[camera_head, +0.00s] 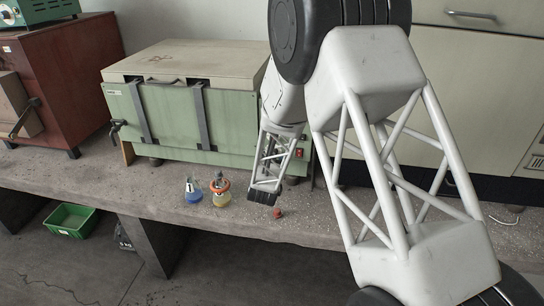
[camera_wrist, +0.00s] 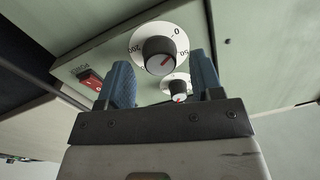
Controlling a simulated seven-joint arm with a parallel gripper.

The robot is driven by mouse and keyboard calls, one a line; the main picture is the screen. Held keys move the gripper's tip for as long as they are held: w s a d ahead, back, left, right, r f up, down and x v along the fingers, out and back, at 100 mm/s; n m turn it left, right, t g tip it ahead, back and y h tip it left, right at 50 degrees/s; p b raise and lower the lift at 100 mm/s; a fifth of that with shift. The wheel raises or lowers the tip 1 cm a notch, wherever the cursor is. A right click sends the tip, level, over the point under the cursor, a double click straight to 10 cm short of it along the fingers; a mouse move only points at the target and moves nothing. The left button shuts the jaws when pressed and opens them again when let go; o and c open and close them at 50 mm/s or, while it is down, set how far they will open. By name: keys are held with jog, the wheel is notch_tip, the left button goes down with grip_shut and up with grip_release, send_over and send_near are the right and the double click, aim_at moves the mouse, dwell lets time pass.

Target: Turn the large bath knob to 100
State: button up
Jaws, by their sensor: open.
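The green bath (camera_head: 180,120) with its pale lid stands on the bench; my arm hides its knobs in the head view. In the wrist view the large black knob (camera_wrist: 159,56) sits on a white dial showing 0, 50 and 200. In the head view my gripper (camera_head: 263,195) is low at the bath's front.
A smaller knob (camera_wrist: 177,88) sits near the large one, between the fingers in the wrist view. A red power switch (camera_wrist: 90,80) is left of them. A blue flask (camera_head: 193,190), a yellow flask (camera_head: 221,195) and a small red object (camera_head: 278,212) stand near the bench's front edge.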

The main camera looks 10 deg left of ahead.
jog(key=shift+w, duration=0.55)
jog(key=c, duration=0.9)
jog(key=shift+m, duration=0.4)
jog(key=m+h, duration=0.1)
jog(key=m, duration=2.2)
jog(key=shift+a+f+m, duration=0.1)
jog(key=shift+f+m, duration=0.05)
jog(key=shift+m, duration=0.15)
